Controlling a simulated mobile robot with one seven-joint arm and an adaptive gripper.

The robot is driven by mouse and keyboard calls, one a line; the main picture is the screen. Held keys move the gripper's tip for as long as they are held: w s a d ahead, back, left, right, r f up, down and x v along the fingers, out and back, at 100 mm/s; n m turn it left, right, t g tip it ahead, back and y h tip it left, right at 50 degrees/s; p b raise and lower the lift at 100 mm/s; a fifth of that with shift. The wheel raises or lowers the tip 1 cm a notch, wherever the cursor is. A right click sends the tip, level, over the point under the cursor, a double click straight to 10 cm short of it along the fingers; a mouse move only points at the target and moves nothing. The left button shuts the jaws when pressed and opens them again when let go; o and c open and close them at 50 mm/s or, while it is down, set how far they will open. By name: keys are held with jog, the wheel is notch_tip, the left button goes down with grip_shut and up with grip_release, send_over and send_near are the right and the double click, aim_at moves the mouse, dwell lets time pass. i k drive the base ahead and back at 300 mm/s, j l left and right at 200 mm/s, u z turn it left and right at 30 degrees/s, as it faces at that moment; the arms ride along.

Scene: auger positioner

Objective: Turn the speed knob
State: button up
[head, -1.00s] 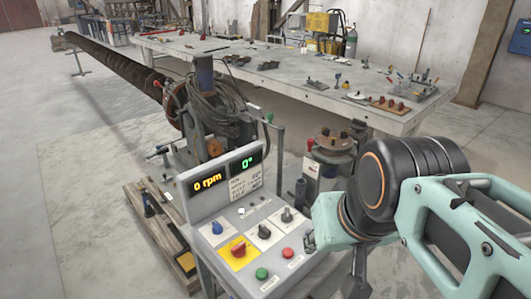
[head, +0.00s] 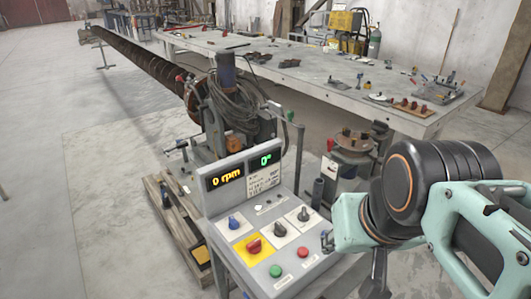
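The grey control panel (head: 222,222) stands in the lower middle of the head view. Its display reads 0 rpm (head: 224,177) in yellow and 0° (head: 260,160) in green. The labels are too small to read, so I cannot tell which is the speed knob. My gripper (head: 376,277) shows only partly, right of the panel and apart from the knobs; its opening cannot be made out.
A green button (head: 275,271) and a red button (head: 302,252) sit low on the panel. Behind it stands a machine with coiled cables (head: 232,110) holding a long auger (head: 150,64). A large worktable (head: 320,88) with tools fills the back.

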aim_at(303, 217)
jog(key=i+l+u, duration=0.2)
jog(key=u, duration=0.2)
jog(key=i+l+u, duration=0.15)
jog(key=l+u, duration=0.25)
jog(key=i+l+u, duration=0.15)
jog(key=l+u, duration=0.2)
jog(key=k+l+u, duration=0.1)
jog(key=k+j+u, duration=0.25)
jog(key=j, duration=0.2)
jog(key=i+l+z, duration=0.3)
